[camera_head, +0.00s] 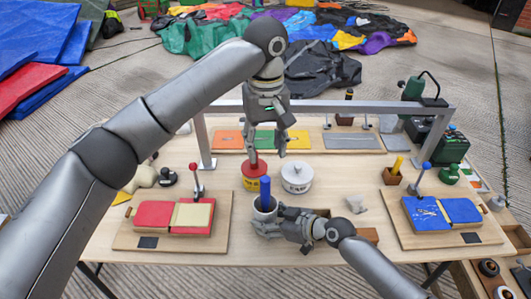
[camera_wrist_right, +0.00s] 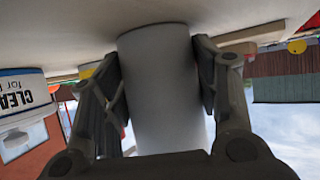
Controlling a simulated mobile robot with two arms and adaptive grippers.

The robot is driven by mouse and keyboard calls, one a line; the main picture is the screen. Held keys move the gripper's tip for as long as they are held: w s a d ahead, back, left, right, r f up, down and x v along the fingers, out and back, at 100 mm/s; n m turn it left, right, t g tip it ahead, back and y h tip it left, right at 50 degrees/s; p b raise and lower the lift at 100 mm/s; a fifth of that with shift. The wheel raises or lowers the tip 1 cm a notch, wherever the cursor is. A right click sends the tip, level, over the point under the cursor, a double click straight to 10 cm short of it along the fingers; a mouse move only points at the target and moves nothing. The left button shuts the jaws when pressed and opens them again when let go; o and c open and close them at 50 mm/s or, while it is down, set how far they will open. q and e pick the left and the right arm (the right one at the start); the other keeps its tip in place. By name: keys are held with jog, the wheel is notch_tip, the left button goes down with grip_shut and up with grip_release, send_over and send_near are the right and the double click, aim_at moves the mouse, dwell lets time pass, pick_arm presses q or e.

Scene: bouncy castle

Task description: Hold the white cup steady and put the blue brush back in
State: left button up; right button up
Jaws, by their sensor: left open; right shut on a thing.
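The white cup (camera_head: 264,215) stands on the table near its front middle. The blue brush (camera_head: 265,190) stands upright with its lower end inside the cup and its blue handle showing above the rim. My right gripper (camera_head: 272,222) is shut on the cup from the right. In the right wrist view the cup (camera_wrist_right: 165,90) fills the space between the two fingers (camera_wrist_right: 160,95); the brush is not visible there. My left gripper (camera_head: 266,152) is open and empty, pointing down, above and beyond the brush in the picture.
A red and yellow tin (camera_head: 254,178) and a white lidded pot (camera_head: 297,178) stand just behind the cup. A grey frame (camera_head: 330,106) spans the table's back. Boards with red (camera_head: 158,214) and blue (camera_head: 424,213) pads lie left and right.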

jog(key=o, duration=0.9)
jog(key=shift+c, duration=0.2)
jog(key=shift+d, duration=0.1)
jog(key=v, duration=1.1)
jog(key=shift+s+d+r, duration=0.2)
jog(key=shift+s+d, duration=0.05)
jog(key=shift+s+d, duration=0.1)
